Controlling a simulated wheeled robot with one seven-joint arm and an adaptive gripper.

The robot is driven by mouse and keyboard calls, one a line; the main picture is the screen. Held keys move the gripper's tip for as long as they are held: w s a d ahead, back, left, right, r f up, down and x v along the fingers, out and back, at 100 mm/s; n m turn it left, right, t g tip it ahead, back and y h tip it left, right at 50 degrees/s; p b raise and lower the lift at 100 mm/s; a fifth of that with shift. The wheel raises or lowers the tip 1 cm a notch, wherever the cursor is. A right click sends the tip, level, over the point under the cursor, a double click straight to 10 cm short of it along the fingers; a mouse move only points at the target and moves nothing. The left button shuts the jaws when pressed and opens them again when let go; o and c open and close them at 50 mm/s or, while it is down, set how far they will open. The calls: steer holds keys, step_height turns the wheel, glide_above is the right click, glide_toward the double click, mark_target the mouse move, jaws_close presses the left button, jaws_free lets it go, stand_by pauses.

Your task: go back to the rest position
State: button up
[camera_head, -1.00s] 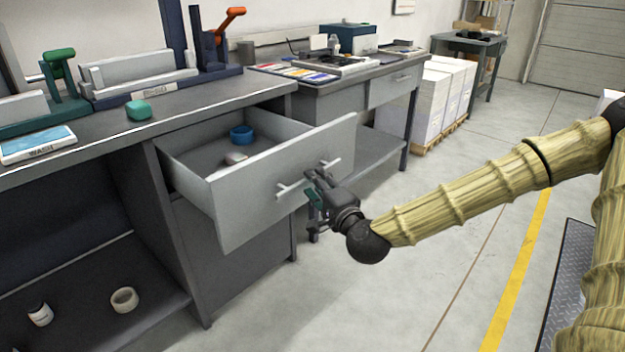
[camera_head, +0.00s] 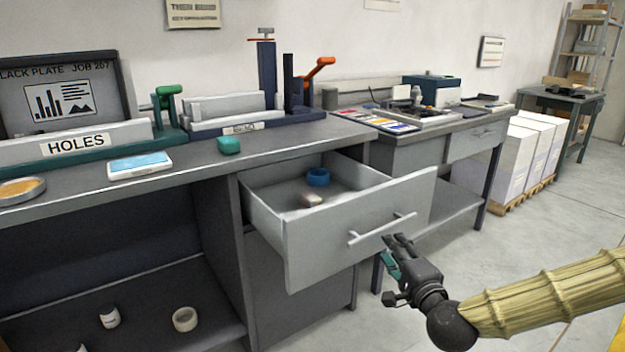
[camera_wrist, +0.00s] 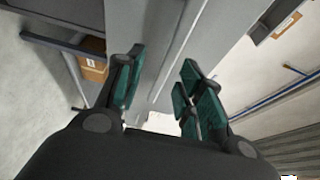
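My gripper (camera_head: 392,254) is just in front of and below the handle (camera_head: 382,229) of the open drawer (camera_head: 360,216), apart from it as far as the head view shows. In the wrist view, the two green-padded fingers of my gripper (camera_wrist: 158,92) are spread with nothing between them. The grey drawer front (camera_wrist: 172,50) lies beyond the fingers there. The drawer is pulled well out and holds a blue ring-shaped item (camera_head: 318,177) and a small pale item (camera_head: 311,200).
A lower shelf holds a roll (camera_head: 186,319) and a small jar (camera_head: 109,316). White stacks on a pallet (camera_head: 520,155) stand at the right. The floor in front is clear.

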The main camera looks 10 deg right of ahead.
steer(key=s+a+f+n+g+y, duration=0.1)
steer(key=s+a+f+n+g, duration=0.25)
steer(key=f, duration=0.55)
steer(key=s+a+f+n+g, duration=0.25)
steer(key=s+f, duration=0.25)
steer(key=f, duration=0.5)
steer(key=s+a+f+n+g+y, duration=0.1)
steer(key=s+a+f+n+g, duration=0.2)
steer(key=f, duration=0.6)
steer(key=s+d+f+n+g+h, duration=0.1)
steer(key=s+d+f+n+g, duration=0.15)
steer(key=s+f, duration=0.5)
steer(key=s+d+f+n+g+h, duration=0.1)
steer(key=s+f+n+g+h, duration=0.2)
steer(key=s, duration=0.7)
steer(key=s+d+f+n+g, duration=0.25)
steer(key=s+f, duration=0.35)
steer(key=s, duration=0.3)
step_height(320, 180, up, 26)
steer(key=p, duration=2.6)
steer(key=shift+w+a+m+g+p, duration=0.25)
steer(key=shift+a+m+g+p, duration=0.05)
steer(key=shift+a+m, duration=0.15)
steer(key=shift+r, duration=0.1)
